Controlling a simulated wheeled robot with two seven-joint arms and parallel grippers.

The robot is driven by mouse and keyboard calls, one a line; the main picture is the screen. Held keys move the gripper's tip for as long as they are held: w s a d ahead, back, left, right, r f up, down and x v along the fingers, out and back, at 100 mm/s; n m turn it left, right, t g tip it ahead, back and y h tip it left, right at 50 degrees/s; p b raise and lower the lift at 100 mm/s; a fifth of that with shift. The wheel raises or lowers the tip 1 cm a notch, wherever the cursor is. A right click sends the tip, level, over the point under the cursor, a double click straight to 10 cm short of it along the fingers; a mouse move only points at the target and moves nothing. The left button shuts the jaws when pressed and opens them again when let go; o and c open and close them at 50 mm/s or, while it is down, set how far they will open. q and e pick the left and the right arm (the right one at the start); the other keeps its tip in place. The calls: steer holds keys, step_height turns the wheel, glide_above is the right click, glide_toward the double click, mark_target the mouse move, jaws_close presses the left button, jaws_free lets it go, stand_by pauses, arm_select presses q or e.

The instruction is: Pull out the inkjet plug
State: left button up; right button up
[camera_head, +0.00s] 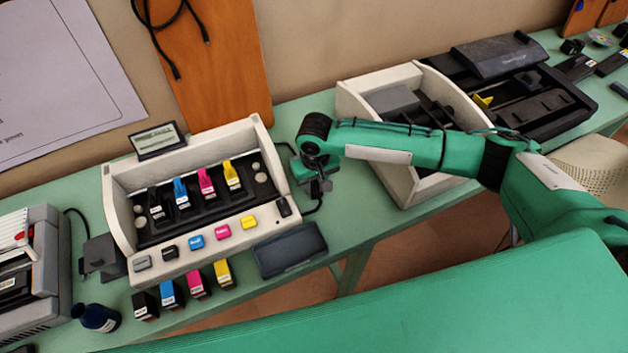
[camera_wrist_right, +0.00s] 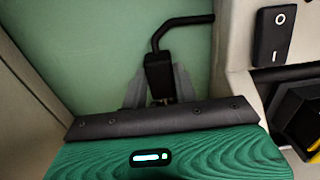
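The inkjet exhibit (camera_head: 118,215) is an off-white open-topped case with several coloured ink cartridges in a black carriage. My right gripper (camera_head: 319,187) is low beside its right side, over the green table. In the right wrist view, the black plug (camera_wrist_right: 158,76) sits between the two grey fingers (camera_wrist_right: 160,90), which appear to press it from both sides. Its black cable (camera_wrist_right: 182,20) bends away to the right. Whether the plug is seated in anything is hidden by the gripper. My left gripper is in neither view.
A second off-white case (camera_head: 372,112) stands close to the right of my right gripper. A black rocker switch (camera_wrist_right: 274,35) is on the exhibit's case. A dark panel (camera_head: 289,250) and several loose cartridges (camera_head: 196,282) lie in front. A grey printer (camera_head: 40,262) stands at left.

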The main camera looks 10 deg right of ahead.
mark_target(316, 188)
steer(key=o, duration=0.4)
steer(key=shift+s, duration=0.3)
steer(key=shift+o, duration=0.2)
steer(key=shift+w, duration=0.1)
steer(key=shift+r, duration=0.35)
step_height(316, 188, up, 13)
steer(key=b, duration=0.1)
steer(key=shift+b, duration=0.3)
